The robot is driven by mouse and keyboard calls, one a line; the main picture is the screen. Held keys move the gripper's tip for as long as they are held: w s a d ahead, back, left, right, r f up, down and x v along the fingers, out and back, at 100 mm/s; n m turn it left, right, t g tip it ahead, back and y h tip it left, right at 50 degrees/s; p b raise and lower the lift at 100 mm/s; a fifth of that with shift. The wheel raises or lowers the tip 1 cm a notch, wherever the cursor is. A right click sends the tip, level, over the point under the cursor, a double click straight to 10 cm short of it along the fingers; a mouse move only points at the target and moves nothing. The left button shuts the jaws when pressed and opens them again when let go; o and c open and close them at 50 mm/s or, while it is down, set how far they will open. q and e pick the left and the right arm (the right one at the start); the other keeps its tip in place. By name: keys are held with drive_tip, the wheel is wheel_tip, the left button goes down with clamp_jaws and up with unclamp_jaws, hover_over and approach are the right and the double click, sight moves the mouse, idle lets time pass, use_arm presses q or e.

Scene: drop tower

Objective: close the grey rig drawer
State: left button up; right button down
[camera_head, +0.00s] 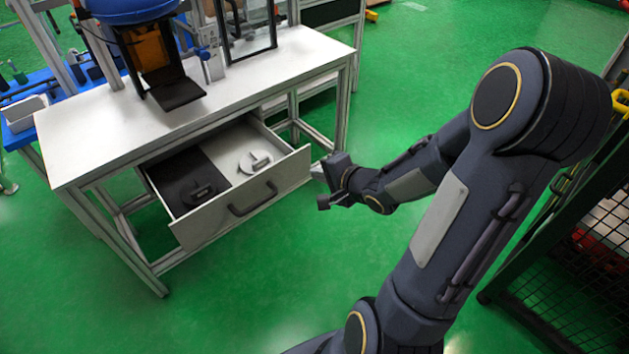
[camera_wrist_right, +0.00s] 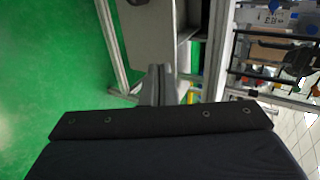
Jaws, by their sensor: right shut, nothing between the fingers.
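The grey rig drawer (camera_head: 213,219) is pulled open under the white-topped table (camera_head: 119,131). Its front carries a dark bar handle (camera_head: 253,200). Inside lie a dark pad on the left half and a light one on the right half, each with a round, handled piece. My right gripper (camera_head: 318,171) is shut and empty, just off the right end of the drawer front; I cannot tell whether it touches. In the right wrist view the shut fingers (camera_wrist_right: 159,82) point at the drawer front (camera_wrist_right: 150,40), which shows close ahead. My left gripper is not in view.
A blue and black rig (camera_head: 150,45) stands on the table top. A black mesh fence (camera_head: 570,250) is at the right, near my right arm. The green floor (camera_head: 245,290) in front of the drawer is clear.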

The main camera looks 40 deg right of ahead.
sight(286, 159)
drive_tip(key=b+x, duration=0.1)
drive_tip(key=x, duration=0.2)
drive_tip(key=b+x, duration=0.1)
drive_tip(key=x, duration=0.2)
drive_tip(key=r+b+x, duration=0.1)
drive_tip(key=b+x, duration=0.1)
drive_tip(key=x, duration=0.2)
drive_tip(key=shift+w+a, duration=0.1)
drive_tip(key=shift+w, duration=0.1)
drive_tip(key=shift+w+r, duration=0.1)
drive_tip(key=shift+w, duration=0.5)
drive_tip(key=shift+w+r, duration=0.1)
drive_tip(key=shift+w, duration=0.05)
